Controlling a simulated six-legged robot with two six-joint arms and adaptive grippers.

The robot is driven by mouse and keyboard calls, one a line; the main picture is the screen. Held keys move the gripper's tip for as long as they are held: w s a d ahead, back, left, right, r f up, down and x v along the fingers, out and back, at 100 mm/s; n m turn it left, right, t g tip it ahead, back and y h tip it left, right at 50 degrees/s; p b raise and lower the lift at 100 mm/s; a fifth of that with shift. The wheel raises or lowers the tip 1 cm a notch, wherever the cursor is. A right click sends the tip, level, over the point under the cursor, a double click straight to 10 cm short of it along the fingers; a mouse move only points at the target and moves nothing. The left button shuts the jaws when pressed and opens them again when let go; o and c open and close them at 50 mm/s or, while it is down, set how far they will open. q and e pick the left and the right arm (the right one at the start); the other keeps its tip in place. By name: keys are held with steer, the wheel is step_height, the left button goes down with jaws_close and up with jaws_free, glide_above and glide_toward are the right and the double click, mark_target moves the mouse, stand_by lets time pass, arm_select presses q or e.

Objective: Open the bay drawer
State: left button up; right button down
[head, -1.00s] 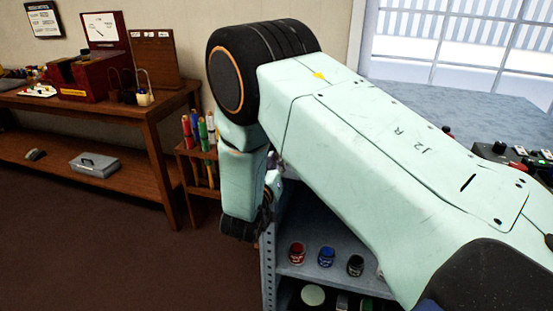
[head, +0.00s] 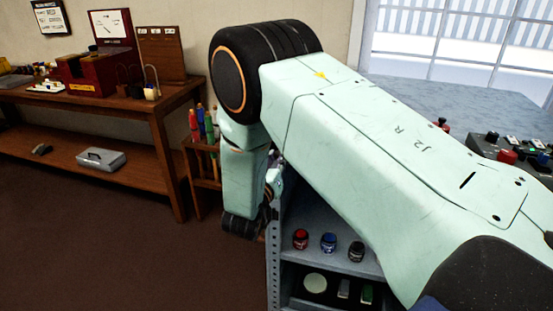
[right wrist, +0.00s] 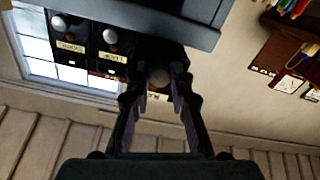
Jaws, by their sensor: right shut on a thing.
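In the right wrist view, a dark drawer front with a pale round knob (right wrist: 159,77) sits between the fingertips of my right gripper (right wrist: 160,72). The gripper is shut on this knob. The fingers partly cover the drawer's label (right wrist: 153,97), so I cannot read it. This front appears to stand out from the two beside it. In the head view my right gripper (head: 274,183) is a small part beside the shelf unit's left edge. My right arm hides the drawers there. My left gripper is not in view.
Two neighbouring dark drawers with pale knobs, one labelled LAMP (right wrist: 112,57), are in the right wrist view. The grey shelf unit (head: 272,262) holds several jars (head: 329,243). A wooden bench (head: 150,112) and a tube rack (head: 205,170) stand left. Brown floor is clear in front.

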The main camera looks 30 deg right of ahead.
steer(key=shift+s+a, duration=0.1)
steer(key=c, duration=1.2)
jaws_free()
steer(key=shift+o, duration=0.2)
steer(key=shift+s+a, duration=0.1)
steer(key=shift+a, duration=0.1)
steer(key=v, duration=0.6)
steer(key=shift+s+a, duration=0.25)
steer(key=shift+s, duration=0.05)
